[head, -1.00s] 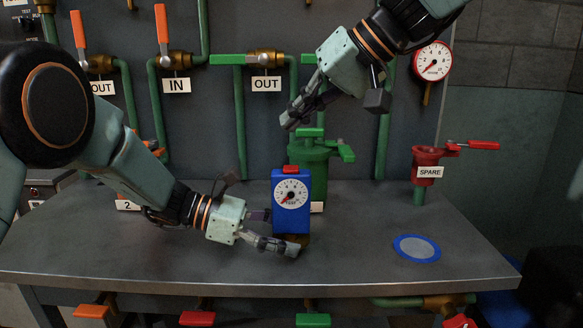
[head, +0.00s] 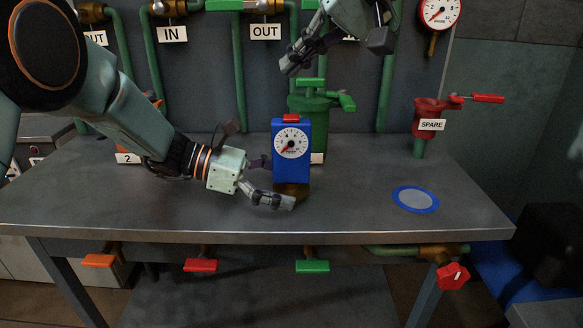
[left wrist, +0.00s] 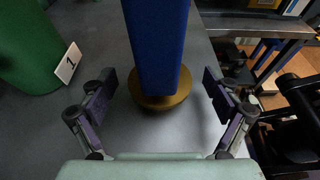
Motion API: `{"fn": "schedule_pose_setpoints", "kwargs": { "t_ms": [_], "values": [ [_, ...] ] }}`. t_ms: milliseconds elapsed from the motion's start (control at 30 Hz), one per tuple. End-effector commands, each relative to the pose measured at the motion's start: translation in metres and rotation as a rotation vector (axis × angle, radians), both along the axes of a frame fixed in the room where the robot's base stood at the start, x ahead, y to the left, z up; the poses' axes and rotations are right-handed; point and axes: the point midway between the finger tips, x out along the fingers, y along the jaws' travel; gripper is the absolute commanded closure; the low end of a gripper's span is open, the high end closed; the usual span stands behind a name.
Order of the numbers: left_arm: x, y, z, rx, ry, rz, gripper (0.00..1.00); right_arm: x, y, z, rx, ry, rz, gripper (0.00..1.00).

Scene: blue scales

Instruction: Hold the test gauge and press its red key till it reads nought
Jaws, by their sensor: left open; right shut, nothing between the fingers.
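The test gauge (head: 291,165) is a blue upright box with a white round dial and a red key (head: 291,118) on top. It stands on a brass foot on the bench. The dial's red needle points to the lower left. My left gripper (head: 277,181) is open at the gauge's left side, low down. In the left wrist view the blue body (left wrist: 158,50) and brass foot (left wrist: 160,92) stand between and beyond its spread fingers, with gaps on both sides. My right gripper (head: 287,68) is shut and empty, above and behind the gauge near the red key.
A green canister (head: 320,125) stands close behind the gauge. A blue-rimmed disc (head: 434,205) lies on the bench (head: 370,210) to the right. A red SPARE valve (head: 432,110) stands at the back right. The front of the bench is clear.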

Motion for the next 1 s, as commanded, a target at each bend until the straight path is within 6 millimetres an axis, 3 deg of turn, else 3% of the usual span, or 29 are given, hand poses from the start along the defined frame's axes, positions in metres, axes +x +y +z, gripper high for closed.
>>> {"fn": "schedule_pose_setpoints", "kwargs": {
  "t_ms": [267,700,1000],
  "values": [
    [0.001,0.006,0.003,-0.002,-0.002,0.003,0.11,0.0,0.0,0.0,0.0,0.0,0.0,1.0],
    [0.001,0.085,0.027,-0.003,-0.002,0.004,0.11,0.0,0.0,0.0,0.0,0.0,0.0,1.0],
    [0.0,0.113,0.036,-0.001,-0.001,0.001,0.11,0.0,0.0,0.0,0.0,0.0,0.0,1.0]
  ]
}}
